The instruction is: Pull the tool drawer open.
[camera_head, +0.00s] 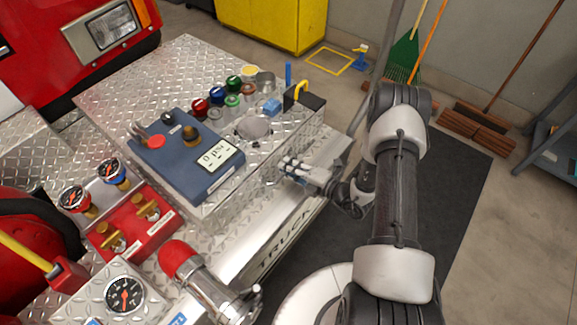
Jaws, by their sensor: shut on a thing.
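My gripper (293,167) reaches in from the right and is shut at the front face of the diamond-plate bumper deck, just below its top edge. It appears to be shut on the tool drawer's handle, which its fingers hide. The tool drawer's front (262,183) seems to be part of the shiny metal face below the deck edge. How far the drawer stands out from that face cannot be told from this view.
On the deck (150,75) are a blue meter box (180,160), several coloured caps (217,95) and a black box with a yellow handle (303,97). A red-capped nozzle (180,257) and gauges (72,197) stand at left. Brooms (480,125) lean at the right wall.

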